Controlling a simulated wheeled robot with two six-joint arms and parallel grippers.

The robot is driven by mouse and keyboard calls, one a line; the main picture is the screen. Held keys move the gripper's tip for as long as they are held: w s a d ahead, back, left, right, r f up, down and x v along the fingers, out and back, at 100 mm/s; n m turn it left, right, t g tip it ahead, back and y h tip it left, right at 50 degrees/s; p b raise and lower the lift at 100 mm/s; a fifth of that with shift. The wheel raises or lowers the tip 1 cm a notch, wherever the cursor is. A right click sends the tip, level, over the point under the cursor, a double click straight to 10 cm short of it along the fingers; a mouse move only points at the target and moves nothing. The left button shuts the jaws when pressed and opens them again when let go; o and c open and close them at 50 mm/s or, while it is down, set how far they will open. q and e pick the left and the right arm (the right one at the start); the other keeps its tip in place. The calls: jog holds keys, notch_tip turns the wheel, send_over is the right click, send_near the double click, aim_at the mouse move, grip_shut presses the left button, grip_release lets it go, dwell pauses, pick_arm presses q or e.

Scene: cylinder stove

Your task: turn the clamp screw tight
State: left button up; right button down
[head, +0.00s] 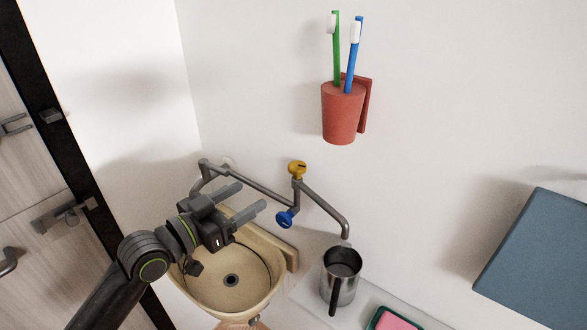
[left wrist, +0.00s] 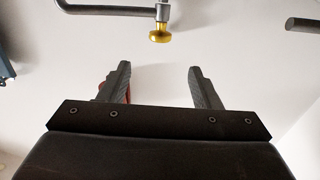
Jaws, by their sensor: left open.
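No clearly recognisable clamp screw shows. A yellow knob (head: 297,168) sits on top of a grey wall pipe (head: 325,209), and a blue knob (head: 285,219) hangs lower on the same fitting. My left gripper (head: 252,194) is open and empty, left of the knobs and above the basin, its fingers pointing toward the pipe. In the left wrist view the yellow knob (left wrist: 160,36) lies beyond the open fingers (left wrist: 159,68), roughly centred between them and apart from them. My right gripper is out of view.
A beige basin (head: 262,290) is below my left gripper. A metal mug (head: 341,277) stands under the pipe's end, near a pink sponge (head: 392,322). A red cup (head: 342,115) with two toothbrushes is on the wall. A blue-grey panel (head: 537,262) is at right.

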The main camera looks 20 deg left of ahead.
aim_at(289, 170)
pick_arm(q)
jog(key=p+x, duration=0.3)
jog(key=x, duration=1)
jog(key=shift+w+d, duration=0.15)
jog(key=shift+w, duration=0.1)
jog(key=shift+c, duration=0.2)
jog(key=c, duration=0.9)
jog(key=shift+f+b, duration=0.1)
jog(key=shift+b, duration=0.4)
jog(key=m+g+h+b, duration=0.1)
jog(key=b, duration=0.2)
jog(key=m+g+h+b, duration=0.1)
jog(key=h+b, duration=0.1)
jog(key=b, duration=0.1)
jog(key=shift+w+a+f, duration=0.1)
jog(key=shift+a+f, duration=0.05)
jog(key=shift+a, duration=0.05)
jog(key=shift+r+m+g+h+b, duration=0.3)
jog(key=shift+m+h+b, duration=0.15)
jog(key=shift+b, duration=0.55)
jog(key=o, duration=0.9)
jog(key=shift+o, duration=0.2)
